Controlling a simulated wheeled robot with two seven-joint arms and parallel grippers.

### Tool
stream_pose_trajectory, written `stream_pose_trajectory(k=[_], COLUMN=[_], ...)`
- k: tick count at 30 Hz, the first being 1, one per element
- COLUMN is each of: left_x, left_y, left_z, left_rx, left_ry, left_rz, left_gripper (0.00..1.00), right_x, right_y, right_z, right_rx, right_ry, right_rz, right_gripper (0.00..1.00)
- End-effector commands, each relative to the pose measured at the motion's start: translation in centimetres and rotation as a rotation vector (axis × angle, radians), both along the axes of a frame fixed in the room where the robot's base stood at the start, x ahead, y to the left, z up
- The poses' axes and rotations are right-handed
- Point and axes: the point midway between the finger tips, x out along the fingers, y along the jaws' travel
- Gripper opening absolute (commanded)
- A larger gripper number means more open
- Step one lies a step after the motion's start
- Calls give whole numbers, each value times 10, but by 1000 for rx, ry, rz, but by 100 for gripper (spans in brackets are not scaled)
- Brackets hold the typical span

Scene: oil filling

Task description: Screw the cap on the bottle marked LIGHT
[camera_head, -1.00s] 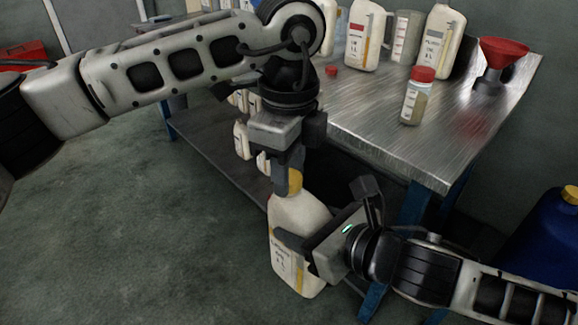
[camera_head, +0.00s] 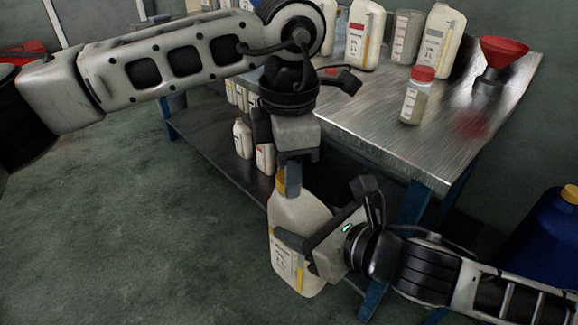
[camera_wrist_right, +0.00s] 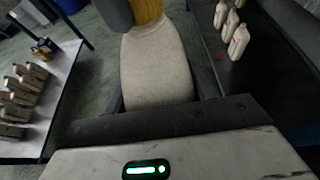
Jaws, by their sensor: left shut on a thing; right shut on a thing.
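A cream bottle (camera_head: 303,218) with a label on its front hangs beside the bench, roughly upright; the label is too small to read. It also shows in the right wrist view (camera_wrist_right: 155,65). My right gripper (camera_head: 300,243) is shut around the bottle's body from the right. A yellow cap (camera_head: 281,181) sits at the bottle's neck, and it shows at the top of the right wrist view (camera_wrist_right: 148,12). My left gripper (camera_head: 288,178) is above the bottle, pointing down, shut on the cap. Its fingers partly hide the cap, and I cannot see the thread.
The metal workbench (camera_head: 390,140) holds a small red-capped jar (camera_head: 416,97), a red funnel (camera_head: 500,55) and several containers at the back. Several bottles stand on its lower shelf (camera_head: 215,150). A blue container (camera_head: 545,235) is at right. The floor at left is clear.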

Motion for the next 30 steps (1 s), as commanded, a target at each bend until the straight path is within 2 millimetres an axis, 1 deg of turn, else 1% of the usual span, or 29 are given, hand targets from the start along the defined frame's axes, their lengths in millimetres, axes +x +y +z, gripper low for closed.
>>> stream_pose_trajectory(k=[1, 3, 8, 12, 15, 18, 20, 24, 25, 27, 30], left_x=[0, 0, 0, 0, 0, 0, 0, 0, 0, 0, 0], left_y=[0, 0, 0, 0, 1, 1, 1, 1, 1, 1, 0], left_z=[0, 0, 0, 0, 0, -1, -1, -1, -1, -1, -1], left_rx=[1, 1, 4, 6, 7, 8, 8, 8, 8, 8, 7], left_ry=[-1, -1, -1, -1, -1, -1, -1, -2, -1, -1, -1], left_rz=[-123, -303, -717, -1080, -1327, -1530, -1601, -1590, -1590, -1589, -1589], left_gripper=[5, 5, 5, 5, 5, 5, 5, 5, 40, 57, 57], right_x=[0, 0, 0, 0, 0, 0, 0, 0, 0, 0, 0], right_y=[1, 1, 1, 1, 1, 1, 1, 1, 1, 1, 1], right_z=[2, 2, 2, 2, 2, 2, 2, 2, 2, 2, 2], right_rx=[3, 3, 4, 4, 3, 4, 4, 4, 4, 4, 3], right_ry=[-5, -5, -5, -5, -5, -5, -5, -5, -5, -5, -5], right_rz=[3, 3, 2, 2, 3, 2, 2, 2, 2, 2, 1], right_gripper=[0, 0, 0, 0, 0, 0, 0, 0, 0, 0, 0])
